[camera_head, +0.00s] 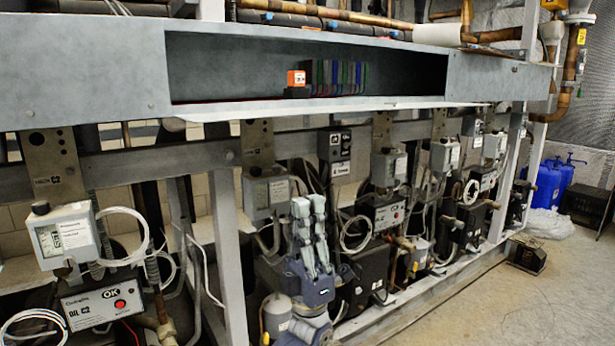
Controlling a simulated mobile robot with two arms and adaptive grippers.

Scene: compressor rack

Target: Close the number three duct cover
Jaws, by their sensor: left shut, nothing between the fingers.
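A long grey duct (85,75) runs across the upper part of the head view. Its middle section is open, showing a dark interior with a row of coloured wires (337,77) and a small orange block (296,78). A pale flat panel (330,108), seems to be the open duct cover, juts out along the opening's lower edge, seen nearly edge-on. No number is readable on it. My left gripper (309,208) points upward below the panel, apart from it, fingers together and empty. My right gripper is out of view.
Grey pressure switches (62,236) and black control boxes (103,303) line the rack behind and beside my gripper, with looped white hoses. An upright post (227,255) stands left of it. Open floor (500,305) lies at right, with blue containers (550,183) farther back.

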